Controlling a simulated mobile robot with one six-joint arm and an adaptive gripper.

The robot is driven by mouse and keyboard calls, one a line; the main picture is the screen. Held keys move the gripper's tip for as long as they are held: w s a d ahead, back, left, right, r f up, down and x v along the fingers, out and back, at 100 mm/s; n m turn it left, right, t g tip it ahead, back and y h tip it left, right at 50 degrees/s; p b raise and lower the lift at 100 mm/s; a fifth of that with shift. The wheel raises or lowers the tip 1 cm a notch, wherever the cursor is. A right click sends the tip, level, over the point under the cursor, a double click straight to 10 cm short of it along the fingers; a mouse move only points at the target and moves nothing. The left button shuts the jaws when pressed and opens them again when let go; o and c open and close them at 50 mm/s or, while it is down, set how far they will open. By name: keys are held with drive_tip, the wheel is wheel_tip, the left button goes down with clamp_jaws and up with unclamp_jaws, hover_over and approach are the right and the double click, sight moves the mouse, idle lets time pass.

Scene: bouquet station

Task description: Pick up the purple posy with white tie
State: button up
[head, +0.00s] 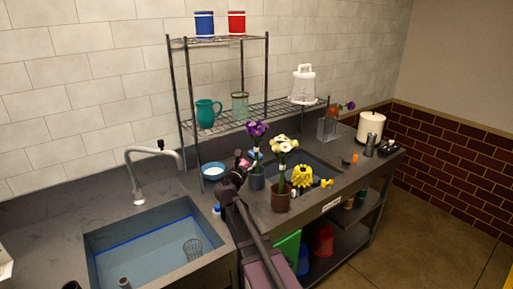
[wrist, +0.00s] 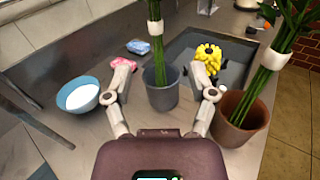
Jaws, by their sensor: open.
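The purple posy (head: 257,130) stands upright in a grey pot (head: 257,179) on the counter in the head view. In the wrist view its green stems rise from the grey pot (wrist: 162,93), with a white tie (wrist: 155,27) around them near the top edge; the blooms are out of frame. My gripper (wrist: 167,82) is open and empty, with one finger on each side of the pot and stems and the tie beyond the fingertips. In the head view my gripper (head: 237,174) is just left of the pot. I cannot tell whether a finger touches the pot.
A white-flowered posy (head: 284,145) in a brown pot (head: 281,200) stands close on the right. A blue bowl (wrist: 78,97) and pink item (wrist: 122,63) are left. A wire shelf (head: 187,90) stands behind; a sink (head: 155,250) is front left.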

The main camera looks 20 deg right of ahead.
sight(256, 146)
drive_tip(key=shift+w+a+r+n, duration=0.1)
drive_tip(key=shift+n, duration=0.2)
drive_tip(key=shift+x, duration=4.3)
drive_tip(key=shift+w+a, duration=0.1)
drive_tip(key=shift+x, duration=2.6)
drive_tip(key=shift+w+a+r, duration=0.1)
drive_tip(key=shift+a+r, duration=0.1)
drive_tip(key=shift+r, duration=0.05)
